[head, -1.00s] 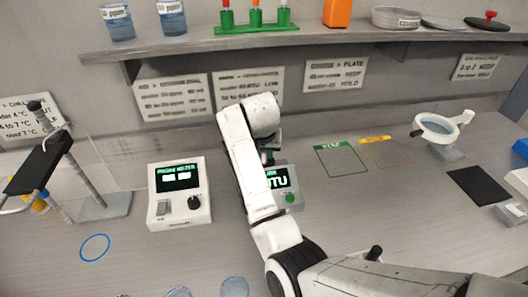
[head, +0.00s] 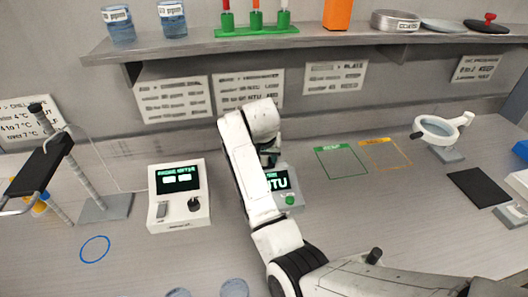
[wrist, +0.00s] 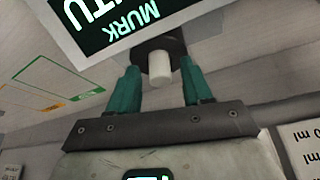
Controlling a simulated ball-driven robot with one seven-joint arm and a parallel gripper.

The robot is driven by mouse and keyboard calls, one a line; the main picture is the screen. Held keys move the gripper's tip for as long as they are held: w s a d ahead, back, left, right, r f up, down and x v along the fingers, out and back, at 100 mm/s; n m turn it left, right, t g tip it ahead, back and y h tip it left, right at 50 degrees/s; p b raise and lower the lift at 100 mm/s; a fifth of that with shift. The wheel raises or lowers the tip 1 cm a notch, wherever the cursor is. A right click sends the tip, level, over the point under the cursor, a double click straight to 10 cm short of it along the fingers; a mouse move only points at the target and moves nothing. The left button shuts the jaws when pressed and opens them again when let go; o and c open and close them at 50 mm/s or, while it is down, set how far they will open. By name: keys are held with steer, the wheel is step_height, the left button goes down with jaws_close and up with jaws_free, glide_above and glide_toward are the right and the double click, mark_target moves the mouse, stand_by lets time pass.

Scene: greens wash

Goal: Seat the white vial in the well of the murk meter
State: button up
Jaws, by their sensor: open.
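The murk meter (head: 290,200) stands on the bench in the head view, partly hidden behind my arm, with its lit screen and green button showing. In the wrist view its screen (wrist: 105,22) reads MURK and NTU. The white vial (wrist: 160,68) shows there as a short white cylinder end-on against a dark round part of the meter (wrist: 172,43). It appears to be in the well, but its depth is hidden. My gripper (wrist: 159,76) is open, its teal fingers on either side of the vial with visible gaps. In the head view my arm hides most of the gripper.
Another white meter (head: 178,195) with a screen and knob stands left of my arm. A black-topped stand (head: 45,165) is further left. A magnifier (head: 437,130) stands at the right. Green (head: 341,161) and yellow (head: 385,153) outlined squares are empty. A shelf (head: 300,38) overhangs the back.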

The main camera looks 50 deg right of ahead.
steer(key=b+v, duration=0.1)
steer(key=v, duration=1.1)
